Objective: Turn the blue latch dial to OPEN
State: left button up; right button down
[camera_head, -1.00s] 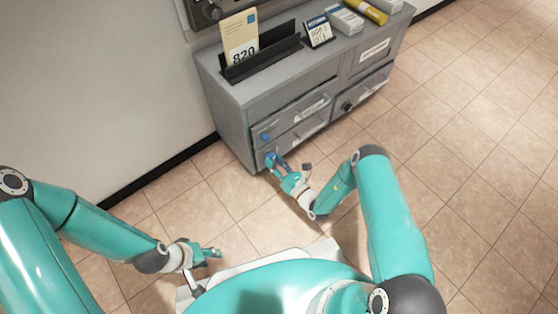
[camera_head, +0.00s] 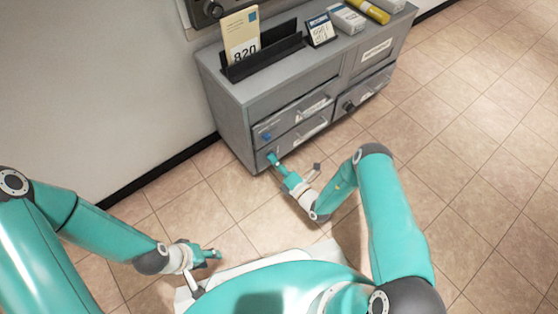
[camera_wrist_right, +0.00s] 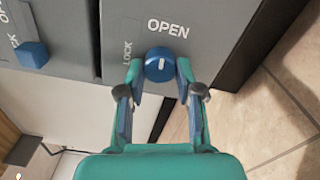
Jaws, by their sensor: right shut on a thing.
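The blue latch dial (camera_wrist_right: 159,65) is on the grey cabinet front in the right wrist view. Its white mark stands nearly upright in the picture, towards the word OPEN (camera_wrist_right: 168,28); the word LOCK (camera_wrist_right: 127,53) is at its left. My right gripper (camera_wrist_right: 160,72) is shut on the dial, one finger on each side. In the head view my right gripper (camera_head: 273,159) is at the lower left of the cabinet front and hides the dial. My left gripper (camera_head: 214,255) is low and away from the cabinet; its finger gap is unclear.
A second blue knob (camera_head: 265,136) sits on the upper drawer. The grey cabinet (camera_head: 232,120) carries a black letter rack (camera_head: 262,62), a small sign (camera_head: 320,31), boxes and a yellow cylinder (camera_head: 369,10). A black knob (camera_head: 348,106) is further right. Tiled floor at the right is clear.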

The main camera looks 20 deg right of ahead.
jog(key=shift+w+d+m, duration=0.2)
jog(key=shift+d+m, duration=0.25)
jog(key=shift+m, duration=0.15)
jog(key=c, duration=0.9)
grip_release()
jog(key=shift+c, duration=0.2)
jog(key=shift+o, duration=0.9)
jog(key=shift+s+a, duration=0.1)
jog(key=shift+a, duration=0.15)
